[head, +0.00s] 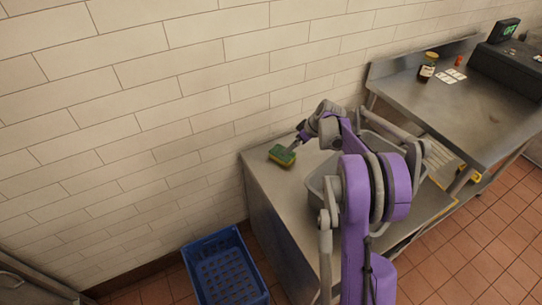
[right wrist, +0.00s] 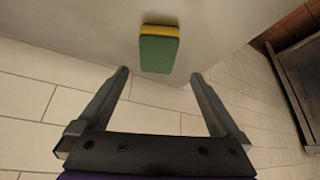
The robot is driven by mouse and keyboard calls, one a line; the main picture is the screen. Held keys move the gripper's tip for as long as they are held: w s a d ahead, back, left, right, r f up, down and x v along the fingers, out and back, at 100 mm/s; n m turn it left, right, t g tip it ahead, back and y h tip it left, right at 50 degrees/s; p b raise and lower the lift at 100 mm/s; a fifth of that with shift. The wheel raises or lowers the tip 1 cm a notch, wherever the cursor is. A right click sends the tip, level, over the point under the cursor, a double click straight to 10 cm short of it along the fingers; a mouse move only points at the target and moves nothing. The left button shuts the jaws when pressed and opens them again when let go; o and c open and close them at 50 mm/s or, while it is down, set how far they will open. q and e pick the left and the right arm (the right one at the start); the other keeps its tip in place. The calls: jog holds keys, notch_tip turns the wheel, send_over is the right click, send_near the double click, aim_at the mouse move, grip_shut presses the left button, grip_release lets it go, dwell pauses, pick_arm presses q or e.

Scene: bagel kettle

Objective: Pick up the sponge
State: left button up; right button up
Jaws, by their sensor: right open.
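A green and yellow sponge (head: 282,155) lies on the metal counter near the tiled wall, close to the counter's left end. It also shows in the right wrist view (right wrist: 158,54), green side facing the camera with a yellow strip along its far edge. My right gripper (head: 298,141) is beside the sponge in the head view. In the right wrist view, the gripper (right wrist: 160,75) is open and empty. Its two fingers point toward the sponge, which lies just beyond and between the fingertips. My left gripper is not in view.
The metal counter (head: 262,185) has a grey basin (head: 316,186) partly hidden behind my purple arm. A blue crate (head: 262,298) stands on the floor at the counter's left. A higher metal table (head: 490,112) at the right holds a jar (head: 427,70) and a dark machine.

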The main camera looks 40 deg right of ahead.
jog(key=x, duration=0.9)
jog(key=shift+w+d+f, duration=0.1)
jog(key=shift+w+d, duration=0.05)
jog(key=shift+w, duration=0.05)
jog(key=shift+c, duration=0.2)
jog(key=c, duration=1.2)
notch_tip(320, 180, up, 10)
jog(key=shift+r, duration=0.1)
jog(key=shift+c, duration=0.2)
